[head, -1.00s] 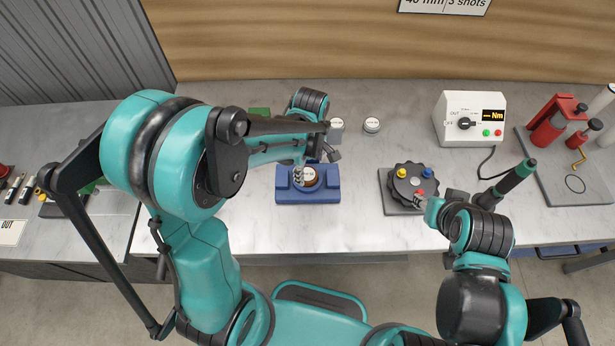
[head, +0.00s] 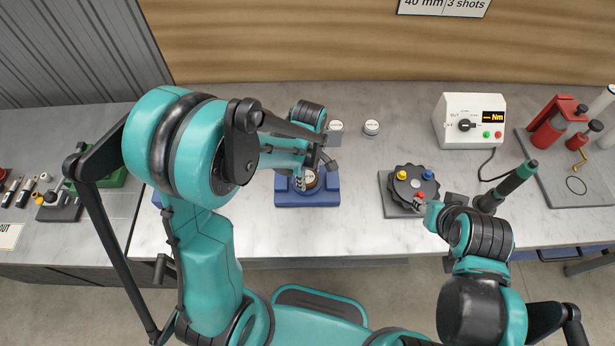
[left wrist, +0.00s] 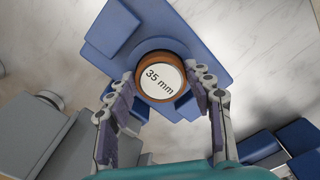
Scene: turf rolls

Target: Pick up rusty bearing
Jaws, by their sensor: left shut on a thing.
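The rusty bearing (left wrist: 163,57) is a brown-orange ring with a white "35 mm" label, seated in a blue block (left wrist: 205,30). In the head view the bearing (head: 312,181) is partly covered by my left gripper, and the blue block (head: 322,198) lies on the grey bench. My left gripper (left wrist: 164,88) has one finger on each side of the bearing and is shut on it. It also shows in the head view (head: 308,180). My right gripper (head: 421,204) is beside a black knobbed disc; its jaws are too small to read.
The black disc (head: 401,186) with coloured knobs sits on a grey plate. Two white-topped cylinders (head: 371,128) (head: 336,126) stand behind the block. A white meter box (head: 468,119) and red tools (head: 547,129) are at right. Bench between block and disc is clear.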

